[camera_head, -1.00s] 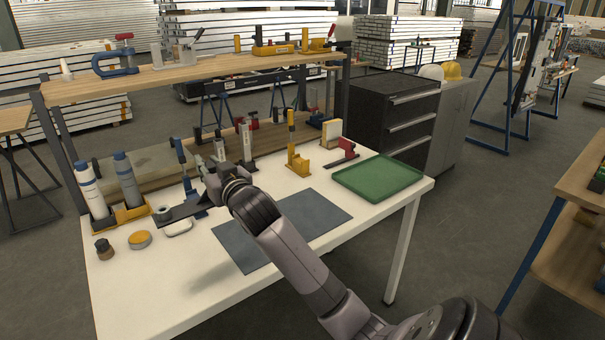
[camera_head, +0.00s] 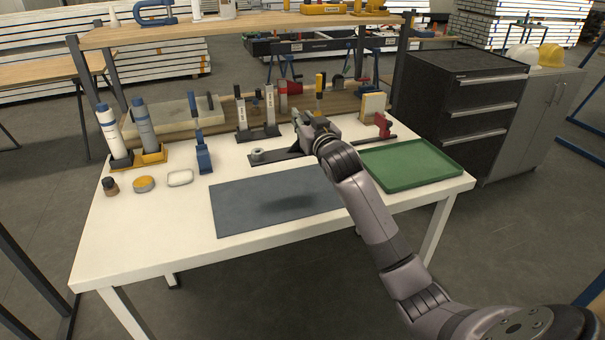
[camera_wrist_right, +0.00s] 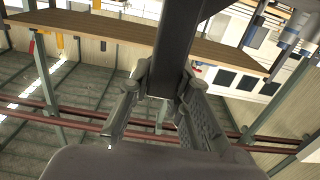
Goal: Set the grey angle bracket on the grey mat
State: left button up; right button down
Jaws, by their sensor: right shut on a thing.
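The grey angle bracket (camera_head: 287,154) is a dark flat bar with a pale ring at its left end. My right gripper (camera_head: 311,129) is shut on it and holds it in the air. In the right wrist view the bracket (camera_wrist_right: 175,45) is a dark bar running up from between the two fingers (camera_wrist_right: 165,88). The flat blue-grey mat (camera_head: 236,212) lies on the white table, below the bracket in the head view. A dark shadow falls on the mat, and my right forearm covers its right edge. My left gripper is not in view.
A green tray (camera_head: 415,180) stands right of the mat. A blue clamp (camera_head: 203,155), a white block (camera_head: 180,177), an orange disc (camera_head: 143,184) and bottles in a yellow holder (camera_head: 151,156) stand left. Several tools line the back under a wooden shelf (camera_head: 240,26). The mat is bare.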

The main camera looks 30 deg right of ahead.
notch_tip(320, 180, down, 10)
jog(key=shift+d+r, duration=0.15)
jog(key=shift+r, duration=0.1)
notch_tip(320, 180, down, 5)
jog(key=shift+b, duration=0.4)
jog(key=c, duration=1.5)
grip_release()
jog(key=shift+f, duration=0.1)
jog(key=shift+o, duration=0.2)
jog(key=shift+s, duration=0.1)
jog(key=v, duration=1.2)
